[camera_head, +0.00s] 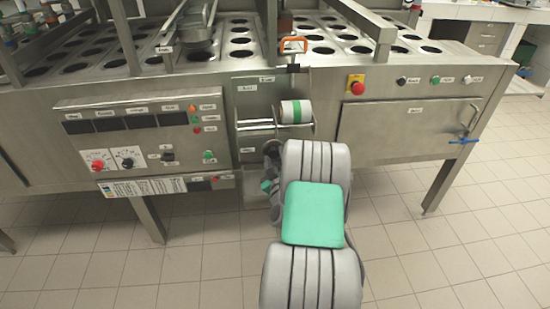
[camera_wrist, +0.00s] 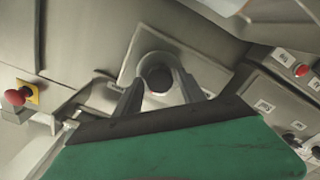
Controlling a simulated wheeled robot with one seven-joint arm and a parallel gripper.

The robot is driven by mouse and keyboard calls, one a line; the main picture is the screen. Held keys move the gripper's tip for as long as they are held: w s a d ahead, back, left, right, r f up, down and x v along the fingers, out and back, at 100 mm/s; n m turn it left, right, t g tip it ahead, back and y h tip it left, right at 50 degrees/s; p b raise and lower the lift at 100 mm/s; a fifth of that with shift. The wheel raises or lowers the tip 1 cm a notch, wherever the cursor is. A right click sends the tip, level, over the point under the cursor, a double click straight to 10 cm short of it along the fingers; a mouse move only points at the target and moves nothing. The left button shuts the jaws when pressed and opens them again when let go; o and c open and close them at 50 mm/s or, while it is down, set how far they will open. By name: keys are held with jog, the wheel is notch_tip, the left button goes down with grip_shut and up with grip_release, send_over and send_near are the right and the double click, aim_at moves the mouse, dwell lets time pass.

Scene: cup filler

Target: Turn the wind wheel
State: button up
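A round grey part with a dark round hub (camera_wrist: 158,78) sits on a pale plate in the wrist view. It may be the wind wheel, but no label on it is readable. My gripper (camera_wrist: 158,90) has its two fingers spread on either side of this hub. I cannot tell whether they touch it. In the head view my gripper is low at the front of the machine, mostly hidden behind my arm, and the wheel is not clearly seen there. A white roll with a green band (camera_head: 291,112) rests on a horizontal bar above my wrist.
The steel machine (camera_head: 373,133) spans the view. A control panel (camera_head: 140,121) is to the left, a red emergency button (camera_head: 357,88) to the right. A blue-handled valve (camera_head: 463,141) sticks out at the far right. The tiled floor is clear.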

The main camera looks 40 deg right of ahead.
grip_shut()
